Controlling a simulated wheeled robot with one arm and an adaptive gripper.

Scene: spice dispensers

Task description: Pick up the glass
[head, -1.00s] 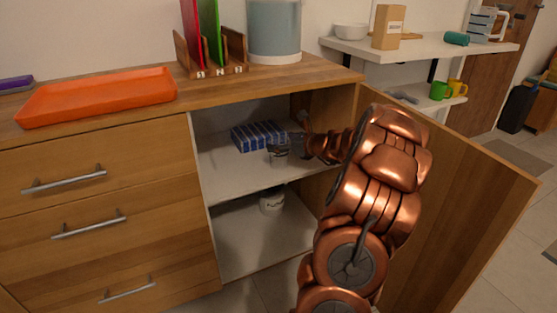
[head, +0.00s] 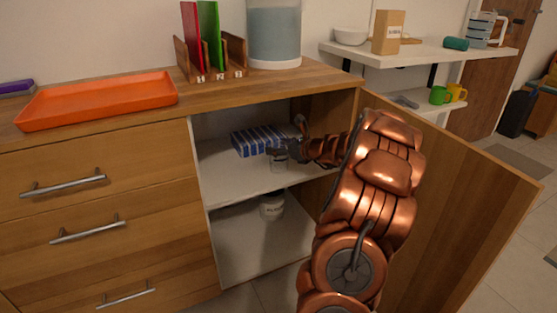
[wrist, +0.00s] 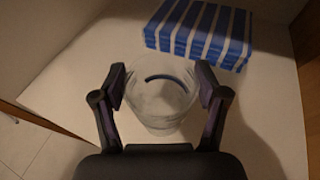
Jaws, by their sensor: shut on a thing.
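The clear glass (wrist: 160,105) stands between the two fingers of my gripper (wrist: 160,85) in the wrist view. The fingers are shut on its sides. In the head view the glass (head: 278,160) is small and partly hidden by my gripper (head: 280,150), inside the open cabinet at its upper shelf. I cannot tell whether its base touches the shelf.
A blue-and-white striped box (head: 258,140) lies on the upper shelf (head: 235,178) behind the glass. The open cabinet door (head: 455,205) is to the right of my arm. An orange tray (head: 100,98) lies on the counter.

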